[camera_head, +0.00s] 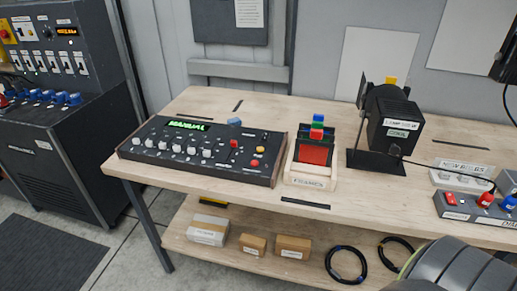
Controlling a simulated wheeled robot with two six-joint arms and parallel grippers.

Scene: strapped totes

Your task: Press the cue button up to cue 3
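A black control console (160,165) with wooden end cheeks lies on the bench at the centre left. Its green display (187,126) seems to read "MANUAL". A row of white knobs or sliders crosses its face, with a red cap (234,143) to their right. A yellow-orange button (259,150) and a red button (254,163) sit near its right end. The labels are too small to read, so I cannot tell which is the cue button. Neither of my grippers is in view. Part of my arm covers the bottom right corner.
A wooden frames holder (310,182) stands just right of the console. A black lamp (393,115) is behind it, and a grey box with coloured knobs (470,208) is at the right edge. A dark rack (50,150) stands left. Small boxes and cable coils lie on the lower shelf (205,258).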

